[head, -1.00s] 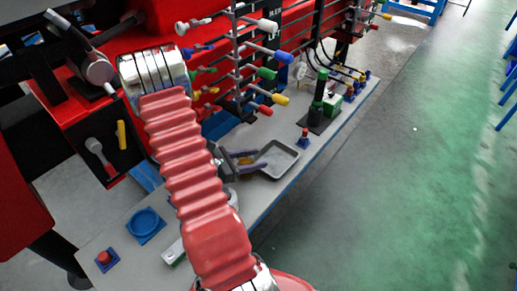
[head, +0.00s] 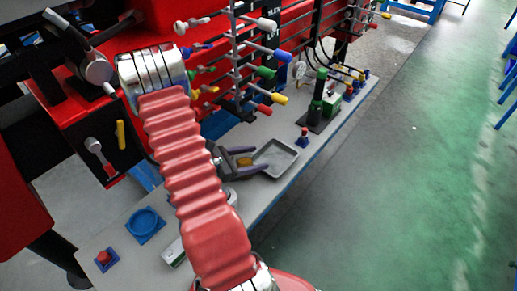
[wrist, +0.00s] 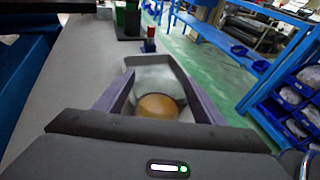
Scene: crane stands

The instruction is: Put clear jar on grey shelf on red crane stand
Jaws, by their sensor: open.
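My gripper (head: 260,161) is open above the grey shelf (head: 262,206), beside a small grey tray. The clear jar (wrist: 150,78), with an orange-brown round part, stands between the two spread fingers (wrist: 158,98) in the wrist view. A gap shows on each side of it. In the head view only a small orange-brown patch of the jar (head: 244,161) shows between the fingers. I cannot tell what its base rests on. The red crane stand (head: 205,40) rises behind the shelf.
The grey tray (head: 292,149) lies just right of my gripper. A red-topped blue piece (head: 303,138) and a green post (head: 318,92) stand farther along. Coloured-tipped levers (head: 265,72) jut out behind. A blue ring (head: 145,222) is near the front. The shelf's right edge drops to green floor.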

